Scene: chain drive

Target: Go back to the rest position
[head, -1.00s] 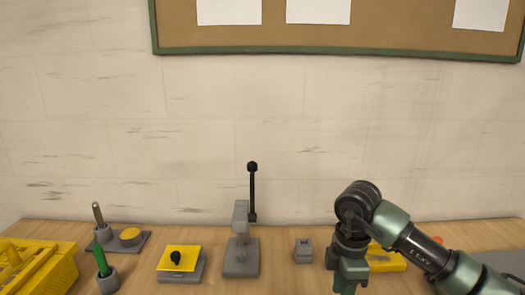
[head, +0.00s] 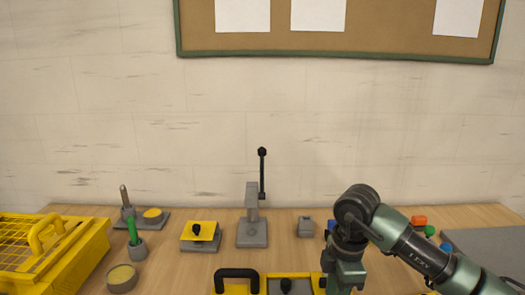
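My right arm comes in from the right, over the wooden table. Its gripper (head: 343,280) points down at the lower edge of the picture. The fingertips are cut off or hidden, so I cannot tell whether it is open, shut or holding anything. My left arm and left gripper are not in view.
A yellow basket (head: 88,257) stands at the left. Behind the front tray (head: 305,275) with a black handle (head: 237,273) stand a grey lever press (head: 252,232), a yellow-topped block (head: 200,232) and a small grey block (head: 305,227). A grey mat (head: 490,243) lies at the right.

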